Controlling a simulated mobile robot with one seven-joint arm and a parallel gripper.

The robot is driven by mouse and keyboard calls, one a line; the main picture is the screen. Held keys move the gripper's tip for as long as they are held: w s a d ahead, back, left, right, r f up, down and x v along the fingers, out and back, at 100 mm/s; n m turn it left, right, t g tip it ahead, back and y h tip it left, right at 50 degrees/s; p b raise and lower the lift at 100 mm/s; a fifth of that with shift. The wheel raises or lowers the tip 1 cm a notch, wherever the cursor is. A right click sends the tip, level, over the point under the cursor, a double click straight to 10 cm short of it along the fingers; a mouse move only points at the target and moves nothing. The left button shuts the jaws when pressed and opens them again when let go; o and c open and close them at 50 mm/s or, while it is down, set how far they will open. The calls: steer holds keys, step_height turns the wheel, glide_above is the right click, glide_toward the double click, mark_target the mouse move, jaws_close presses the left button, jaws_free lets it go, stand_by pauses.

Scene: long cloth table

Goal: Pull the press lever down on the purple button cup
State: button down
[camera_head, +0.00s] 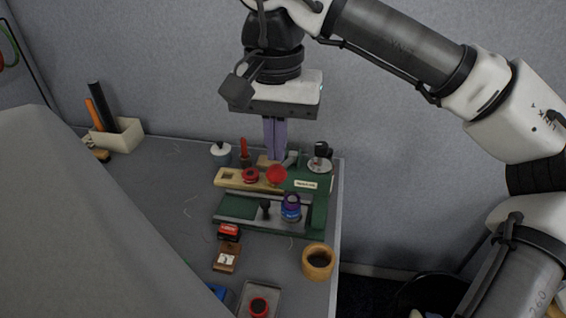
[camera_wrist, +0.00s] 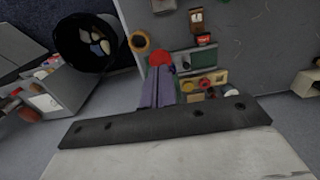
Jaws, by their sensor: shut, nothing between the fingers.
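The purple button cup (camera_head: 291,207) stands on the right part of a green press base (camera_head: 232,214). A round red knob (camera_head: 277,174), which looks like the end of the press lever, sits above and behind the cup. It also shows in the wrist view as a red ball (camera_wrist: 160,58) just beyond my fingertips. My gripper (camera_head: 274,157) points down with its long purple-grey fingers shut and empty. The tips are close above and behind the knob; I cannot tell whether they touch it. In the wrist view, my gripper (camera_wrist: 158,74) partly covers the press.
A wooden block with a red ring (camera_head: 251,175) lies behind the press base. A wooden cup (camera_head: 317,262) stands at front right near the table's edge. A red box (camera_head: 229,232) and a grey tray (camera_head: 274,296) are in front. The left tabletop is mostly clear.

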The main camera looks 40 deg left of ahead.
mark_target(275, 174)
steer(key=shift+f+b, duration=0.65)
steer(key=shift+f, duration=0.5)
steer(key=shift+s+d+f+b, duration=0.15)
steer(key=shift+f+b, duration=0.15)
steer(key=shift+f, duration=0.15)
steer(key=shift+s+d+f+b, duration=0.1)
steer(key=shift+s+f+b, duration=0.15)
steer(key=shift+f, duration=0.2)
steer(key=shift+s+d+f+b, duration=0.1)
steer(key=shift+f+b, duration=0.2)
steer(key=shift+f, duration=0.15)
steer(key=shift+s+d+f+b, duration=0.1)
steer(key=shift+s+f+b, duration=0.05)
steer(key=shift+f+b, duration=0.55)
steer(key=shift+s+d+f+b, duration=0.15)
steer(key=shift+f+b, duration=0.25)
steer(key=shift+f, duration=0.5)
steer(key=shift+s+f+b, duration=0.1)
steer(key=shift+f+b, duration=1)
steer(key=shift+f, duration=0.55)
